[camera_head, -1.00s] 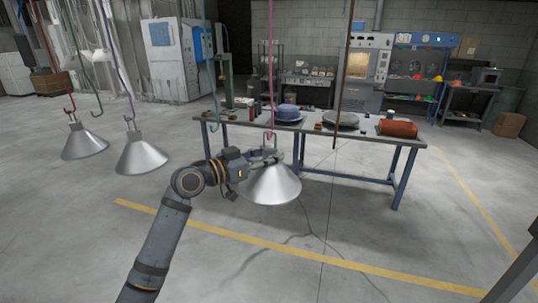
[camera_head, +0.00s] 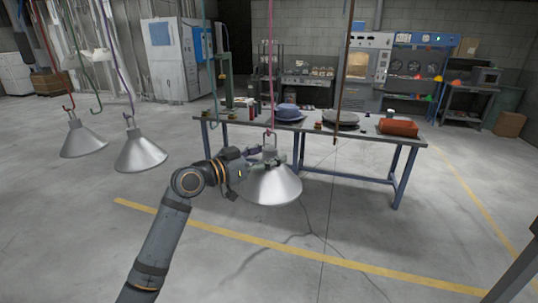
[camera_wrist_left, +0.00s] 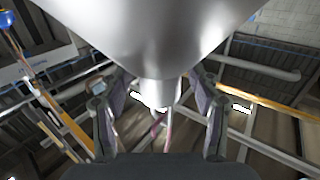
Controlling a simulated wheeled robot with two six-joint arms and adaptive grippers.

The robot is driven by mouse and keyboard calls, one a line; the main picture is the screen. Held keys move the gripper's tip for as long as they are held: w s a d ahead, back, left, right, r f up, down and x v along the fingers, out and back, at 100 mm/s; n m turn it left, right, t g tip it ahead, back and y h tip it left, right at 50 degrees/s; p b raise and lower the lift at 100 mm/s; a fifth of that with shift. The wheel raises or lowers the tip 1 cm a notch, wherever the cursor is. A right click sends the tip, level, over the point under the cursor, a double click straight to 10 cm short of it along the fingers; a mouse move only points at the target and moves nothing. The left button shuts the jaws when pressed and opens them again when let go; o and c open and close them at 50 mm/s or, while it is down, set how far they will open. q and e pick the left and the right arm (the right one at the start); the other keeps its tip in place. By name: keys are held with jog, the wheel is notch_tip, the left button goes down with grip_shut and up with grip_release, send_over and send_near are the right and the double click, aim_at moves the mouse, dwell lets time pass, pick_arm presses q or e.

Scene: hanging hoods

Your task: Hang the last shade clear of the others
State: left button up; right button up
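A silver cone shade (camera_head: 273,187) hangs below the hook of the pink cord (camera_head: 270,75), in front of the table. My left gripper (camera_head: 262,156) is at its neck. In the left wrist view the fingers (camera_wrist_left: 165,82) stand apart on either side of the shade's neck (camera_wrist_left: 160,92), with gaps showing; the cone fills the top. Two other silver shades hang well to the left, one on the red cord's hook (camera_head: 84,142) and one on the purple cord's hook (camera_head: 140,153). My right gripper is out of view.
The green cord (camera_head: 83,60) between the left shades has an empty hook. A teal cord (camera_head: 204,60) and a brown cord (camera_head: 344,70) hang either side of the pink one. The table (camera_head: 365,135) behind holds a blue bowl-like item (camera_head: 288,112) and a red bin (camera_head: 398,128).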

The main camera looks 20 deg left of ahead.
pick_arm(q)
jog(key=shift+f, duration=0.1)
jog(key=shift+s+a, duration=0.2)
jog(key=shift+a, duration=0.05)
jog(key=v, duration=0.6)
jog(key=shift+s+a, duration=0.15)
jog(key=shift+s, duration=0.2)
